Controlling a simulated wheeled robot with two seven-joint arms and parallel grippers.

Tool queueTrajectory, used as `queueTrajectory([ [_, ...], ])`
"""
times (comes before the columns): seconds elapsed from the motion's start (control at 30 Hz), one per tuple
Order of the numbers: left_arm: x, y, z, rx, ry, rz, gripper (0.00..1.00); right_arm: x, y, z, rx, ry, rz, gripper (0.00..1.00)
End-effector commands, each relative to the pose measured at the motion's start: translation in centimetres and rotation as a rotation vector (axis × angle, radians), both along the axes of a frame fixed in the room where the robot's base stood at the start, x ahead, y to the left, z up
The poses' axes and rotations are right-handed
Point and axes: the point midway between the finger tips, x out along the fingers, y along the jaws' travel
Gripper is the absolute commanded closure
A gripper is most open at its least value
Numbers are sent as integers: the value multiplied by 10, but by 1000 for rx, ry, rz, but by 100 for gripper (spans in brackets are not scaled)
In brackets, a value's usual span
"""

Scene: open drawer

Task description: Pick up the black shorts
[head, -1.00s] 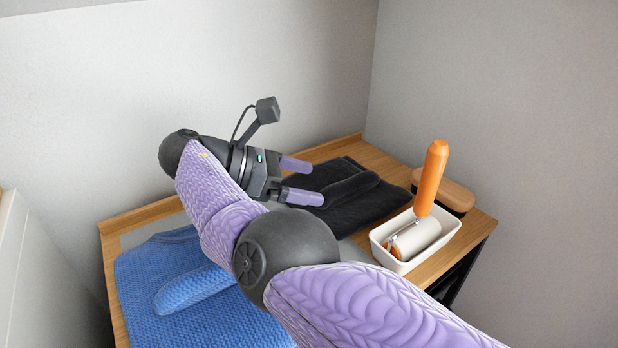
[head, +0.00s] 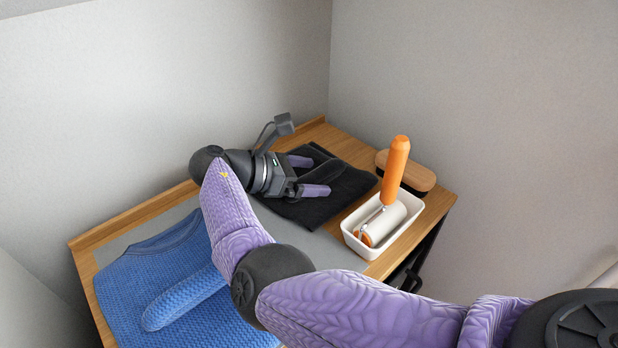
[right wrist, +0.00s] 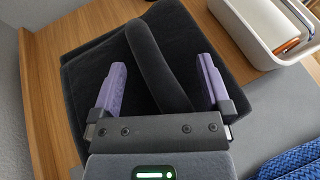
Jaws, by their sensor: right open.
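The black shorts (head: 333,193) lie folded on the back part of the wooden table, partly hidden by my right gripper in the head view. In the right wrist view the black shorts (right wrist: 105,50) show a raised fold running between the fingers. My right gripper (head: 309,176) is open over the shorts. In the right wrist view its purple fingers (right wrist: 160,85) stand on either side of the fold, with nothing clamped between them. I cannot tell whether the fingertips touch the cloth. My left gripper is not in view.
A blue knitted garment (head: 150,285) lies at the table's front left. Walls close the back.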

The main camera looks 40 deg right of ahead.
Motion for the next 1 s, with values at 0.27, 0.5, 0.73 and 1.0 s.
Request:
queueTrajectory([
  [0.27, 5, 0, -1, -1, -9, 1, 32, 0, 0, 0, 1, 0, 0, 41],
  [0.5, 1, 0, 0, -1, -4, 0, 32, 0, 1, 0, 1, 0, -1, 92],
  [0.73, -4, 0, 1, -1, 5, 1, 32, 0, 1, 0, 2, 1, -1, 100],
  [1.0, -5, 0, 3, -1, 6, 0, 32, 0, 1, 2, 3, 0, -2, 100],
])
